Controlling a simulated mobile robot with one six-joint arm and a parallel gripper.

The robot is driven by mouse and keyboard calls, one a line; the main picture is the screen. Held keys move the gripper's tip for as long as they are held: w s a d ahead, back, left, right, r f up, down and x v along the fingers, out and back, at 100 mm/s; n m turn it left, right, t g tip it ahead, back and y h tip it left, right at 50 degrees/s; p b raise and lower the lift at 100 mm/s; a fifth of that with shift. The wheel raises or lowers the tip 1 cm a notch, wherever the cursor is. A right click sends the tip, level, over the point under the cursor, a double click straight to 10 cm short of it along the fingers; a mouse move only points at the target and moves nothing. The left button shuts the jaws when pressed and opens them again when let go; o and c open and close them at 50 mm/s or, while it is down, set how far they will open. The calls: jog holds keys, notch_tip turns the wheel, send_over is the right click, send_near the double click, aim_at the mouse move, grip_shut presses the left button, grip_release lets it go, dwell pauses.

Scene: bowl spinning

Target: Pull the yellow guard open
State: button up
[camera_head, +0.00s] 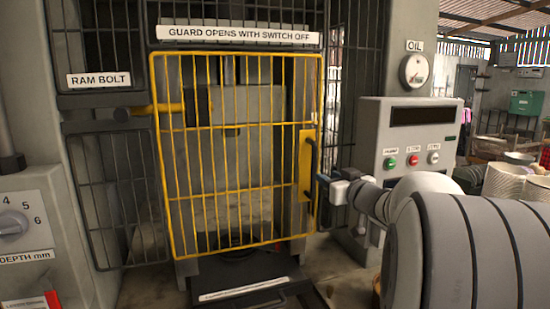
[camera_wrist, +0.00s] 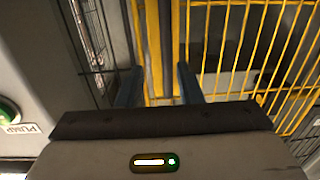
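The yellow guard (camera_head: 240,128) is a barred door standing across the front of the machine; it also shows in the wrist view (camera_wrist: 270,98). A dark upright handle (camera_head: 311,160) is fixed on a yellow plate at the guard's right edge. My gripper (camera_head: 322,179) is at this handle, reaching in from the right. In the wrist view my gripper (camera_wrist: 159,78) has its two blue fingers spread apart, with the dark handle (camera_wrist: 166,45) lined up between them. Neither finger visibly presses on the handle. How deep it sits between them I cannot tell.
A yellow-and-dark ram bolt (camera_head: 155,109) is at the guard's left edge. A control box (camera_head: 377,125) with green, red and white buttons stands right of the guard, close to my arm. A dark tray (camera_head: 245,291) juts out below the guard.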

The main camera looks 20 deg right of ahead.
jog(key=r+n+y, duration=0.1)
jog(key=y, duration=0.1)
jog(key=p, duration=0.2)
send_over(313, 193)
jog(key=shift+w+d, duration=0.15)
jog(key=shift+w, duration=0.2)
jog(key=shift+c, duration=0.4)
jog(key=shift+r, duration=0.1)
grip_shut()
